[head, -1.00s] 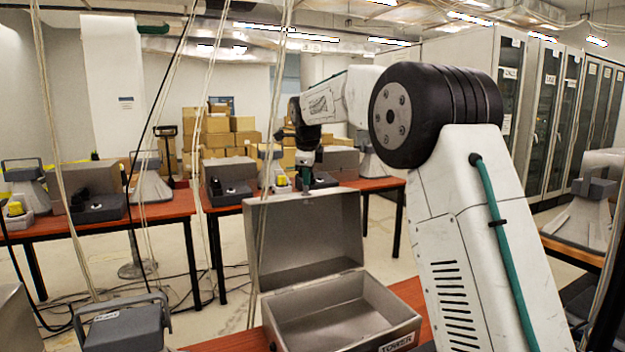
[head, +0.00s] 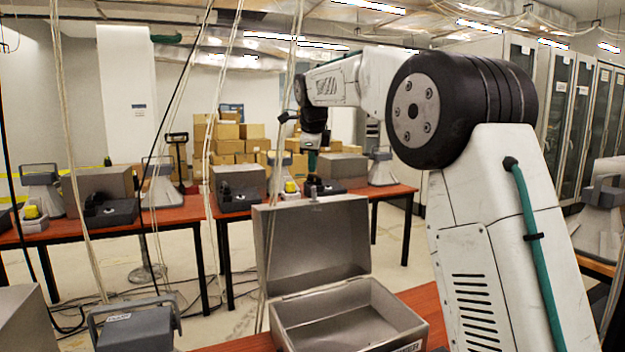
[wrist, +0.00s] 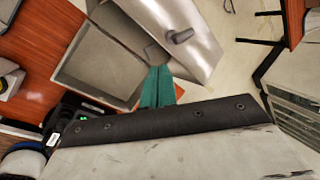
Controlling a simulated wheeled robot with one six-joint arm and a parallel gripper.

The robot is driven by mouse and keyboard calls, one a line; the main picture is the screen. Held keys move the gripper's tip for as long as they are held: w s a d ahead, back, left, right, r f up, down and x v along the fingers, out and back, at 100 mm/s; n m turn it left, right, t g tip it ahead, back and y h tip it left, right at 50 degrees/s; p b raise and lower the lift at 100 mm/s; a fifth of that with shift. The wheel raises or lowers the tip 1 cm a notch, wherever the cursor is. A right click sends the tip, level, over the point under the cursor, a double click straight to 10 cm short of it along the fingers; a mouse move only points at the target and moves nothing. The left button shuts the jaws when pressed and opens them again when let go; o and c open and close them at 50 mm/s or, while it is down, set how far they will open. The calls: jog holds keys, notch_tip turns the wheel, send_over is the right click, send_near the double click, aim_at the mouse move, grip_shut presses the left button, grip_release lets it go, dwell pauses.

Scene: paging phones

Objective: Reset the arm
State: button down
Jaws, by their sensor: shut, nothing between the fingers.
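My arm rises at the right of the head view and reaches forward and left, with its wrist end above and behind the open metal box. My gripper (wrist: 158,87) shows in the wrist view as green fingers close together, shut and empty. In the head view the fingers (head: 311,160) are small and point down. The open grey metal box (head: 345,318) stands on the near table with its lid raised; it looks empty. The box also shows in the wrist view (wrist: 75,75), beyond the fingertips.
A red-topped table (head: 180,212) at the back carries grey cases and phone units. Cables hang down at the left and centre. A grey handled unit (head: 135,330) stands at the front left. Cabinets (head: 575,110) line the right. Stacked cardboard boxes (head: 225,140) are at the back.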

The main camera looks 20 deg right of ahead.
jog(key=s+a+f+n+g, duration=0.1)
jog(key=s+f+n, duration=0.5)
jog(key=s, duration=1.1)
jog(key=s+a+f+n+g+y, duration=0.1)
jog(key=s+a+f+n, duration=0.2)
jog(key=s, duration=1.4)
jog(key=s+a+f+n+g, duration=0.1)
jog(key=s+a+f+n, duration=0.2)
jog(key=s+f+n, duration=0.6)
jog(key=s+n, duration=0.6)
jog(key=s, duration=0.2)
jog(key=shift+n+y, duration=0.3)
jog(key=shift+y, duration=0.1)
jog(key=shift+s+f, duration=0.1)
